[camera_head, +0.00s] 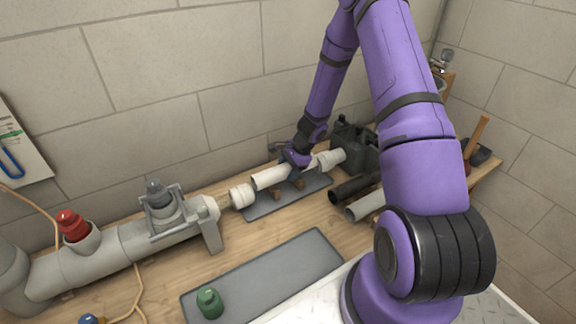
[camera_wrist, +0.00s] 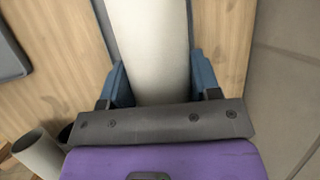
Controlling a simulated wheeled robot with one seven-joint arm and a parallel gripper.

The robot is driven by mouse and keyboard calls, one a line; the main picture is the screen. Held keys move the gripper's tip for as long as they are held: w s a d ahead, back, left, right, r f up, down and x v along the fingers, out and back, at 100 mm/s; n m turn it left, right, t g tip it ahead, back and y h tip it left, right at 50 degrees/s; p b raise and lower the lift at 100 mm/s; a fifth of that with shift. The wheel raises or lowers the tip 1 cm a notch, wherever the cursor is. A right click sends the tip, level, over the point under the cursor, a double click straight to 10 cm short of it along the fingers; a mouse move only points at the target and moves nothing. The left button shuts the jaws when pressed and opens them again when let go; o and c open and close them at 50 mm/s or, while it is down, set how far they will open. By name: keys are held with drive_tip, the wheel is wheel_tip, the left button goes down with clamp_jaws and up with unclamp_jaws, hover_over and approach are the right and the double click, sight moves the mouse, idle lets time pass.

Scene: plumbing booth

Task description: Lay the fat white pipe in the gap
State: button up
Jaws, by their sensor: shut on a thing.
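The fat white pipe (camera_head: 269,178) is held by my gripper (camera_head: 292,157) near the back of the bench. In the wrist view the white pipe (camera_wrist: 148,45) runs lengthwise between the two blue fingers of my gripper (camera_wrist: 157,82). In the head view the pipe lies between a white fitting (camera_head: 241,196) on the left and another white fitting (camera_head: 327,160) on the right. I cannot tell whether its ends touch them. Part of the pipe is hidden behind my gripper.
A grey mat (camera_head: 265,209) with small brown supports (camera_head: 276,193) lies under the pipe. A dark pipe (camera_head: 349,188) and a grey pipe (camera_head: 365,206) lie to the right. A green cap (camera_head: 210,302) stands on the front grey mat (camera_head: 285,267). A grey clamped pipe (camera_head: 100,255) runs left.

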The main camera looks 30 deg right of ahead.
drive_tip(key=shift+f, duration=1.4)
drive_tip(key=o, duration=1.1)
drive_tip(key=shift+c, duration=0.2)
drive_tip(key=v, duration=1)
drive_tip(key=shift+d+r, duration=0.1)
drive_tip(key=shift+r, duration=0.3)
